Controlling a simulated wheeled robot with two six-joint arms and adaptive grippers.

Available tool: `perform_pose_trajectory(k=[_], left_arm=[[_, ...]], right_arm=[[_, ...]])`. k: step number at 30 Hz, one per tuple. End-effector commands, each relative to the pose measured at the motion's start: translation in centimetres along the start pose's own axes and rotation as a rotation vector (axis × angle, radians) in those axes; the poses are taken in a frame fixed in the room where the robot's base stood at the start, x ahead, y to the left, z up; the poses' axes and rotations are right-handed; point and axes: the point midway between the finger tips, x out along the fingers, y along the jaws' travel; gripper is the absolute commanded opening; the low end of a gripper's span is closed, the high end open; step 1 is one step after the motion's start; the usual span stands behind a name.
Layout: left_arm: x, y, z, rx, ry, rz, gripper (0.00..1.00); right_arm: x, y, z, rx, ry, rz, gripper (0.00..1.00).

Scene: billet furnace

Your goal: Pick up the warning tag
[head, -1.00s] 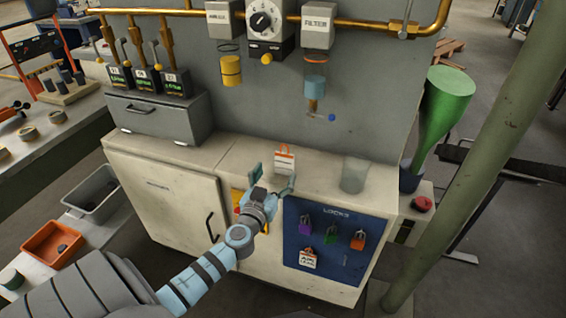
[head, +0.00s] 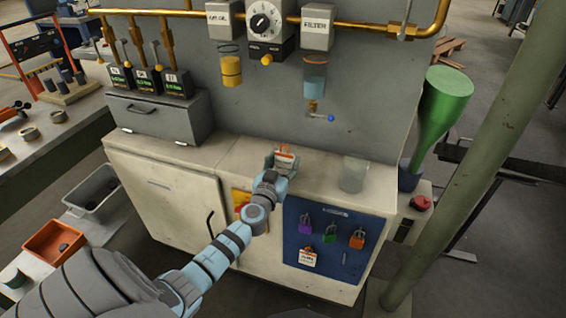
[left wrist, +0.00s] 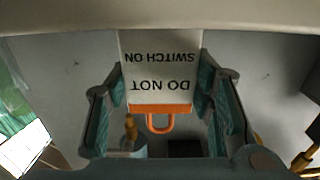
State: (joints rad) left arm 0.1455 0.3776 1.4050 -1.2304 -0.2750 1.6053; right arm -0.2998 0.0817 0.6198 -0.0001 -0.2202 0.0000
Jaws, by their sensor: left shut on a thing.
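The warning tag (head: 285,154) is a white card with an orange top and loop, on the cabinet top in the head view. In the left wrist view the tag (left wrist: 160,75) appears upside down and reads "DO NOT SWITCH ON". My left gripper (head: 283,162) is at the tag, with its teal-padded fingers (left wrist: 163,88) on either side of the card, shut on it. The tag's lower part is hidden by the gripper in the head view. My right gripper is not in view.
A clear cup (head: 354,174) stands to the right on the cabinet top. A blue lock board (head: 328,250) with several padlocks and another tag (head: 308,256) is on the cabinet front.

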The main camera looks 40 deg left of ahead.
Motion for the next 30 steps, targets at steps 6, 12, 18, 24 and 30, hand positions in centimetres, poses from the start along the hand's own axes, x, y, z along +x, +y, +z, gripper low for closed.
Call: perform_pose_trajectory(k=[6,12,18,24,30], left_arm=[[0.0,0.0,-0.6,0.001,0.0,-0.001,0.29],[0.0,0.0,-4.6,0.0,0.001,0.0,0.29],[0.0,0.0,-12.7,0.0,0.003,0.001,0.29],[0.0,0.0,-18.2,0.0,0.001,0.001,0.29],[0.0,0.0,-20.0,0.0,-0.001,0.0,0.29]], right_arm=[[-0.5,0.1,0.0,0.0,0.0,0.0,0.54],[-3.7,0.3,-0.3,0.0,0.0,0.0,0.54],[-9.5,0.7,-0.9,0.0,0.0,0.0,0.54],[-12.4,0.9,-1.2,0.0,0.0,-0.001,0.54],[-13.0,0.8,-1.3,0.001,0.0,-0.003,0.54]])
